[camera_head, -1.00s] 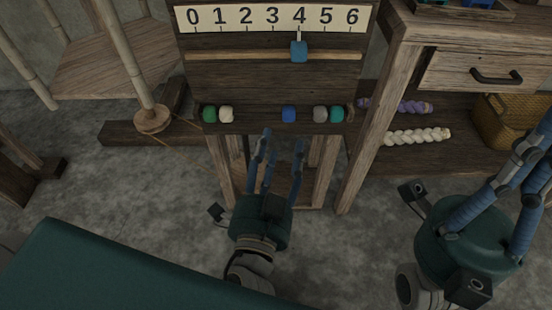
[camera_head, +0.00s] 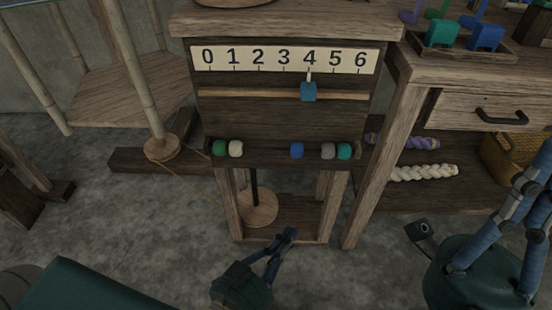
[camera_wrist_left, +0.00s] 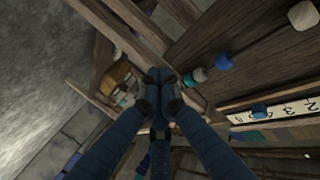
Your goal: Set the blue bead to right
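The blue bead (camera_head: 297,150) sits on the low bead rail (camera_head: 265,153) of the loom, right of the middle. A gap separates it from the white bead (camera_head: 236,148) on its left and a smaller gap from the grey bead (camera_head: 328,151) on its right. The blue bead also shows in the left wrist view (camera_wrist_left: 223,61). My left gripper (camera_head: 288,235) is below and in front of the rail, apart from the beads; its fingertips (camera_wrist_left: 160,76) are together and hold nothing visible. My right gripper (camera_head: 538,185) has its fingers apart at the right edge; its tips are partly cut off.
A green bead (camera_head: 220,147) and a teal bead (camera_head: 344,152) are at the rail's ends. A blue slider (camera_head: 308,92) stands under the 4 of the number scale (camera_head: 283,59). A drawer table (camera_head: 476,102) is at right.

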